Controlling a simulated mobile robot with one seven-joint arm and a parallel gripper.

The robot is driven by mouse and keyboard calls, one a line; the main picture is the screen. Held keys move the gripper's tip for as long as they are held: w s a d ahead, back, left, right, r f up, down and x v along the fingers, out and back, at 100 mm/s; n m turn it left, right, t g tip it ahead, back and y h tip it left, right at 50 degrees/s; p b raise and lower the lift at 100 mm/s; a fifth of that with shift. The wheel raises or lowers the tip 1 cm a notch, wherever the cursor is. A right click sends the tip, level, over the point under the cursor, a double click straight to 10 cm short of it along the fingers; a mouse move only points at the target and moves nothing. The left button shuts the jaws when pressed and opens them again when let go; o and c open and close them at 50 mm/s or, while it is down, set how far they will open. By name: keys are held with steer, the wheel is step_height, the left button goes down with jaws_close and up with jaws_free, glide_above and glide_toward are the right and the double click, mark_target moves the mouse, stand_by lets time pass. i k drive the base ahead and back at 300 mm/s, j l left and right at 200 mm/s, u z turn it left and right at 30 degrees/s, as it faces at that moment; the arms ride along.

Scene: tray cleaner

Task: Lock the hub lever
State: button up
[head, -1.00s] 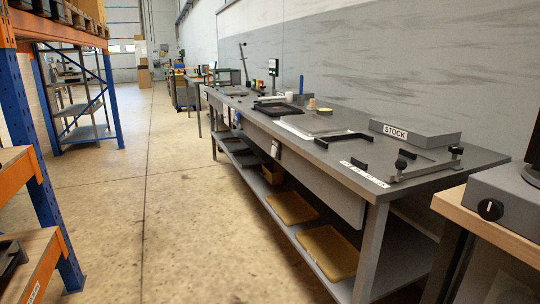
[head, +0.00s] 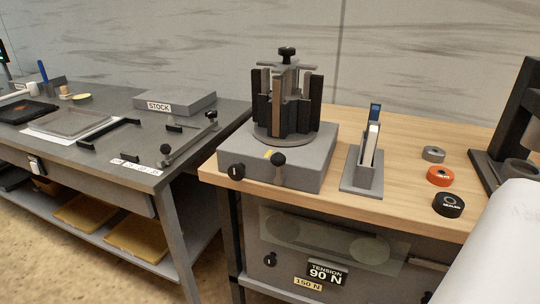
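The hub (head: 287,95) is a dark upright fixture with several vertical blocks and a black knob on top. It stands on a round plate on a grey box base (head: 310,172) on the wooden bench. A black ball-ended handle (head: 278,160), apparently the hub lever, is at the base's front, by a small yellow mark. A black round knob (head: 236,172) with a white line is to its left. I cannot tell whether the lever is locked. A white rounded part at the lower right appears to be my arm; my gripper is not in view.
On the wooden bench (head: 407,138) are a slotted holder (head: 361,183) with blue and white upright pieces, and grey, orange and black rings (head: 447,204). A dark stand (head: 502,140) is at right. A grey workbench (head: 225,108) with a STOCK block (head: 175,103) is at left.

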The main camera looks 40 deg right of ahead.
mark_target(278, 160)
steer(key=z, duration=1.1)
